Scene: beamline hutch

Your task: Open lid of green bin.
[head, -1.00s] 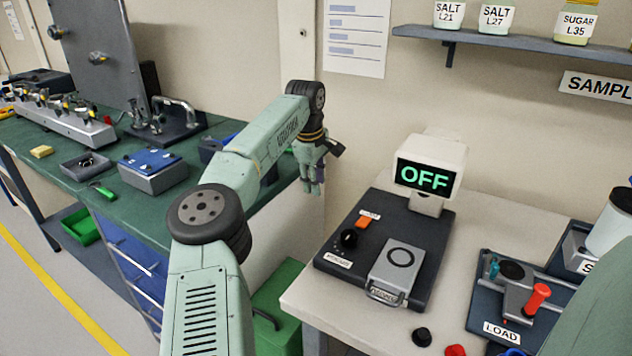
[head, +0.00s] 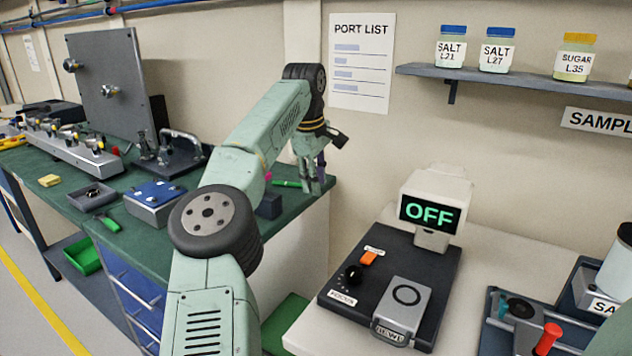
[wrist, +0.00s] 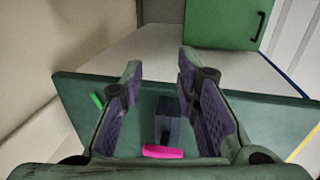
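The green bin (head: 287,322) stands low between the two benches in the head view. Only part of its top shows there, cut off by the lower edge and my arm. In the wrist view a green box face with a black handle, seemingly the same bin (wrist: 222,22), is at the top, beyond the bench edge. The lid looks closed, as far as it shows. My gripper (head: 316,185) hangs over the right end of the green bench, apart from the bin. In the wrist view my gripper (wrist: 160,65) has its fingers spread, with nothing between the tips.
A dark block (wrist: 168,120) and a pink piece (wrist: 163,152) lie on the green bench (wrist: 78,90) below my gripper. A white bench with an OFF display (head: 430,213) stands right. A small green tray (head: 83,257) sits on the lower shelf at left.

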